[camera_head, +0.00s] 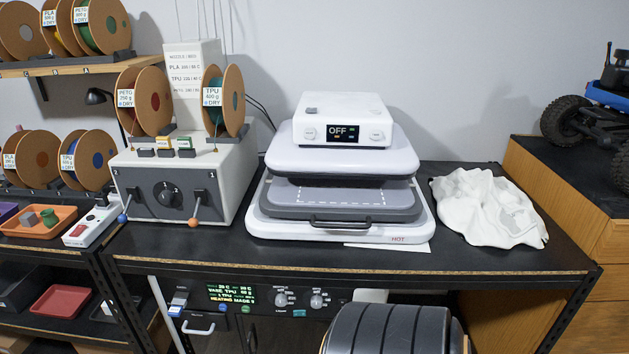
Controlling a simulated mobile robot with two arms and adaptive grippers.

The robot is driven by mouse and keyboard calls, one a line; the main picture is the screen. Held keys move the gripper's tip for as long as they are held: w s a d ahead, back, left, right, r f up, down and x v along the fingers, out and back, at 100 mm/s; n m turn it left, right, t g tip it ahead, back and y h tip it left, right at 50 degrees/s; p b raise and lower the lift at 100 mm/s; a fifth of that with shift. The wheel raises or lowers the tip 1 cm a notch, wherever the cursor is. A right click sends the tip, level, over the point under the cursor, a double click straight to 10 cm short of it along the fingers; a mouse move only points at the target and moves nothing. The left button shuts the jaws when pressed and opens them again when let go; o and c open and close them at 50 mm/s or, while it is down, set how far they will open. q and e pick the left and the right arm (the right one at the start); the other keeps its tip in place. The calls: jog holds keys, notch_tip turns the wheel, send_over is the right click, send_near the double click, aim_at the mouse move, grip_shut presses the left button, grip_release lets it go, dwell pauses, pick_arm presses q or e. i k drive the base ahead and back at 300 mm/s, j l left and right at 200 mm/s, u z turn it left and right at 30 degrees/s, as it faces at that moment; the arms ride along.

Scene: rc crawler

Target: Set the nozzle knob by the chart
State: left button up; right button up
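The printer's front panel sits under the black worktop. It has a lit display (232,294) with green and yellow text, where "VASE TPU" can be read. To the right of the display are two round knobs, a left knob (281,299) and a right knob (317,300). The label by the left one seems to read NOZZLE, but the small print and pointer settings are unclear. The white chart (192,75) stands behind the spools, headed NOZZLE / BED, with PLA, TPU and PETG rows partly hidden by spools. Neither gripper is in view.
A grey box (235,180) with a dial and levers stands on the worktop (180,240), bearing PETG and TPU spools. A white heat press (342,160) reading OFF and marked HOT is mid-table. A white cloth (487,207) lies right. Spool shelves are left.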

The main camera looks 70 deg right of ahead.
aim_at(280, 299)
jog(key=z, duration=1.8)
